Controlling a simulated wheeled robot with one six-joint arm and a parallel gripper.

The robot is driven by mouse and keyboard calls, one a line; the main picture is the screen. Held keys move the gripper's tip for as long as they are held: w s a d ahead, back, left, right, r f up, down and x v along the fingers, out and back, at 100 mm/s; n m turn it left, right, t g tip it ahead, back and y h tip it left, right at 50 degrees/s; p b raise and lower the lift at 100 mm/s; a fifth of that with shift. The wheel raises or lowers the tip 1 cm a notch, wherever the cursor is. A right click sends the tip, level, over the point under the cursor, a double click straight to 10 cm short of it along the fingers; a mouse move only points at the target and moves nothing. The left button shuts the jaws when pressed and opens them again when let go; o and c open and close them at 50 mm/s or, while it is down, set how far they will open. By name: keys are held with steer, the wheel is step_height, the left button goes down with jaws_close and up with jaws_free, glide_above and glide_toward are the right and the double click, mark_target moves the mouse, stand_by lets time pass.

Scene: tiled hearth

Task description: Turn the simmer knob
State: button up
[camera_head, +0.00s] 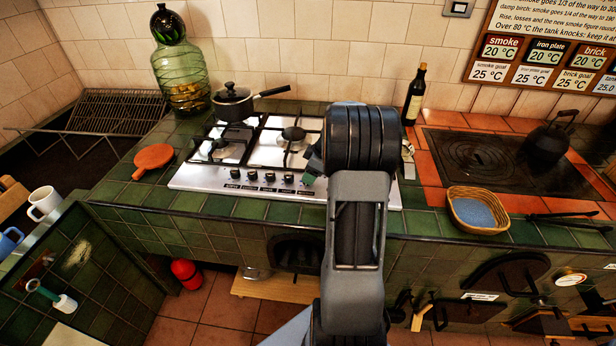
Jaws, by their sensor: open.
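A steel gas hob (210,178) is set in the green-tiled counter, with a row of several dark knobs along its front edge, among them one at the left end (235,173) and one further right (288,179). The labels are too small to read, so I cannot tell which is the simmer knob. My gripper (312,164) is open at the right end of the knob row, close above the hob's front edge. My arm hides most of it and the right part of the hob. I cannot tell whether it touches a knob.
A lidded pan (234,104) stands on the back left burner. A green glass jar (181,75) and a red-brown round board (153,157) are to the left. A wine bottle (414,95), a basket (478,211) and a dark kettle (548,142) are to the right.

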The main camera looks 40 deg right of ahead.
steer(key=shift+x, duration=1.45)
steer(key=c, duration=0.9)
